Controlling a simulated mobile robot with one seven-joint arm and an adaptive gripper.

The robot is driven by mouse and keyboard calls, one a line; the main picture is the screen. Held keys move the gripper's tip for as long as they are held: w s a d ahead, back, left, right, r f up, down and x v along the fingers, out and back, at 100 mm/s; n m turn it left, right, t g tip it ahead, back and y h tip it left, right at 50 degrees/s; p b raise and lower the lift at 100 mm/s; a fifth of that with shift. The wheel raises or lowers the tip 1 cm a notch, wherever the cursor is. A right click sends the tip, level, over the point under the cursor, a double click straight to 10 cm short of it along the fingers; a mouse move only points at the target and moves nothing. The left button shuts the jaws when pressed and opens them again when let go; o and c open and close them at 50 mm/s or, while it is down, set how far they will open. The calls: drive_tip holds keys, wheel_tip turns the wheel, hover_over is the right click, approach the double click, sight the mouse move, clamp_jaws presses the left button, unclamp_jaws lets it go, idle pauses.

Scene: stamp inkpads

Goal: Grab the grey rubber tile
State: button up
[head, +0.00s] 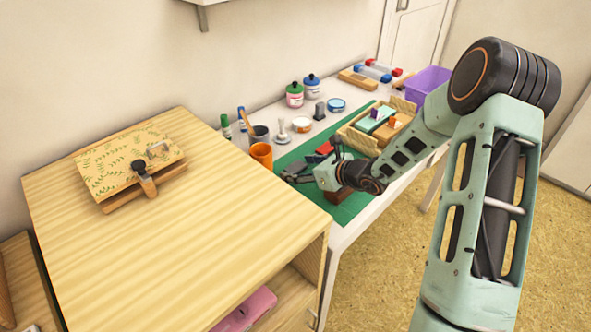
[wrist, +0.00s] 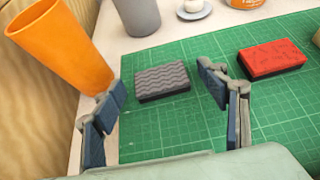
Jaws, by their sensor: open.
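The grey rubber tile (wrist: 162,79) lies flat on the green cutting mat (wrist: 190,123) in the wrist view. It has a wavy grooved top and a dark base. My gripper (wrist: 154,88) is open, with blue-padded fingers on the left and right of the picture. The tile shows between and just beyond the fingertips, apart from both. In the head view my gripper (head: 292,174) is low over the left part of the mat (head: 352,207), and I cannot make out the tile there.
An orange cup (wrist: 62,45) stands close by the left finger. A red block (wrist: 272,58) lies on the mat to the right. A grey cup (wrist: 138,14) and a white saucer (wrist: 194,11) are behind. A wooden tray (head: 397,104) of blocks stands farther along the table.

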drive_tip(key=shift+c, duration=0.4)
drive_tip(key=c, duration=1)
